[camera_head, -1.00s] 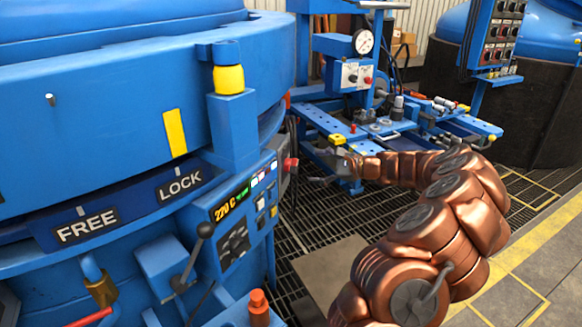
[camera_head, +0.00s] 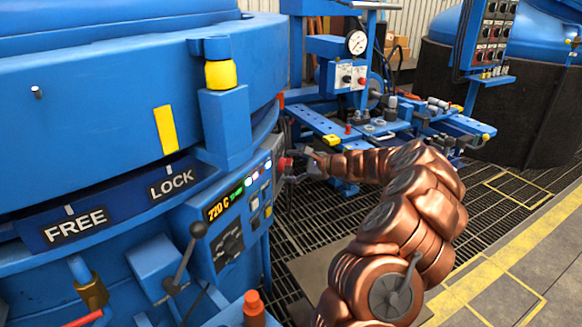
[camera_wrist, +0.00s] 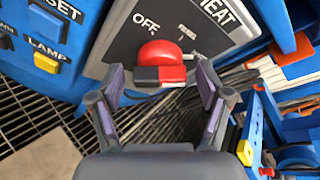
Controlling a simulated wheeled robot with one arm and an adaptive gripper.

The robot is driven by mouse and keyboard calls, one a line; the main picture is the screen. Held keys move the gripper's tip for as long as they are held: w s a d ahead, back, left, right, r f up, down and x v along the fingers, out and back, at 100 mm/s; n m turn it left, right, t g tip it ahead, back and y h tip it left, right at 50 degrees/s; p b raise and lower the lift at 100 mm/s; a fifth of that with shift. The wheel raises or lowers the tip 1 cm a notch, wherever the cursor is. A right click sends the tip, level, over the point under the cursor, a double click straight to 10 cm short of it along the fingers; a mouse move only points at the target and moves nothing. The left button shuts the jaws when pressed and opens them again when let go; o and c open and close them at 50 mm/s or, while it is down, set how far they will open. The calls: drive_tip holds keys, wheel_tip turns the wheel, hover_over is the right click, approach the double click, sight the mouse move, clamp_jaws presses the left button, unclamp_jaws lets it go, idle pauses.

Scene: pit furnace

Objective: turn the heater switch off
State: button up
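The heater switch is a round red knob (camera_wrist: 162,52) with a dark-and-red block at its lower edge. It sits on a grey plate (camera_wrist: 125,38) marked OFF and HEAT, with a second, smaller label too blurred to read. In the wrist view my gripper (camera_wrist: 162,88) is open, one finger to the lower left of the knob and one to the lower right, nothing between them clearly held. In the head view the red knob (camera_head: 285,163) shows at the furnace panel's right edge, with my gripper (camera_head: 297,166) close against it. Contact cannot be told.
Left of the switch are blue and yellow buttons by a LAMP label (camera_wrist: 47,48). The control panel (camera_head: 228,262) has a temperature display. A lever (camera_head: 185,257) stands left of it. A blue workbench (camera_head: 345,140) stands behind my arm. Grated floor lies below.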

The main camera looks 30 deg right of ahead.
drive_tip(key=c, duration=1)
drive_tip(key=shift+f+b, duration=0.15)
drive_tip(key=shift+b, duration=0.4)
drive_tip(key=n+t+y+b, duration=0.1)
drive_tip(key=n+t+b, duration=0.1)
drive_tip(key=n+b, duration=0.3)
drive_tip(key=n+t+y+b, duration=0.1)
drive_tip(key=n+t+b, duration=0.1)
drive_tip(key=n+b, duration=0.3)
drive_tip(key=n+t+y+b, duration=0.1)
drive_tip(key=n+t+b, duration=0.1)
drive_tip(key=n+b, duration=0.4)
drive_tip(key=shift+f+n, duration=0.2)
drive_tip(key=shift+n, duration=0.6)
drive_tip(key=shift+f+n, duration=0.2)
drive_tip(key=shift+n, duration=0.6)
drive_tip(key=o, duration=1.1)
